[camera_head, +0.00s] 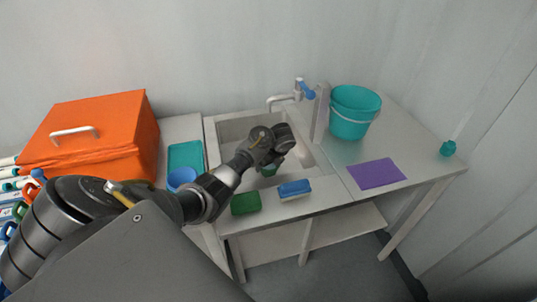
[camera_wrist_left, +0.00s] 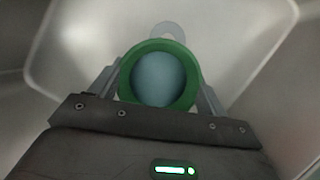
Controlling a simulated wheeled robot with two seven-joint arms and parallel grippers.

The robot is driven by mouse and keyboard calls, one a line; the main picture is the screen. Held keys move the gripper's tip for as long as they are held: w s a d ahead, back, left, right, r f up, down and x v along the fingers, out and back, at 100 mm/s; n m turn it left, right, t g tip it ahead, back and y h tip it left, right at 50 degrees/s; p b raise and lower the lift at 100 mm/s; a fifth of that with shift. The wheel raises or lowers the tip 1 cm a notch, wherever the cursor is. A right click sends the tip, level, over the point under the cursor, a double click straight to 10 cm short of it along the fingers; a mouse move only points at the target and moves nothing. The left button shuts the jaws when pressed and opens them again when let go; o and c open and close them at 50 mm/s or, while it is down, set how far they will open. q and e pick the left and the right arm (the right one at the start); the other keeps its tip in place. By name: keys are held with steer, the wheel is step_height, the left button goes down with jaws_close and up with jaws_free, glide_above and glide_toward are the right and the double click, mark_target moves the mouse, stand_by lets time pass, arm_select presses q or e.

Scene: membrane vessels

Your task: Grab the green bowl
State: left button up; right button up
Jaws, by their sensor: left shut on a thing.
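The green bowl (camera_wrist_left: 187,52) is in the left wrist view, round with a green rim and a grey-blue inside. My left gripper (camera_wrist_left: 158,85) has one finger on each side of it and is shut on it. In the head view the bowl (camera_head: 268,170) shows only as a small green patch under my left gripper (camera_head: 275,165), inside the sink (camera_head: 237,128). My left arm reaches in from the left and hides part of the sink. My right gripper is not in view.
A green sponge (camera_head: 245,203) and a blue sponge (camera_head: 294,188) lie on the sink's front edge. The tap (camera_head: 282,99), teal bucket (camera_head: 354,111) and purple cloth (camera_head: 376,173) are behind or right.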

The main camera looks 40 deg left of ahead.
arm_select(q)
steer(key=shift+r+p, duration=0.3)
steer(key=shift+p, duration=0.05)
steer(key=shift+r+p, duration=0.65)
steer(key=shift+p, duration=0.25)
steer(key=a, duration=0.9)
steer(key=s+a+b, duration=0.1)
steer(key=a, duration=0.3)
steer(key=shift+a+f, duration=0.15)
steer(key=shift+f, duration=0.25)
step_height(320, 180, up, 14)
steer(key=p, duration=1.4)
steer(key=shift+d+p, duration=0.2)
steer(key=shift+p, duration=0.2)
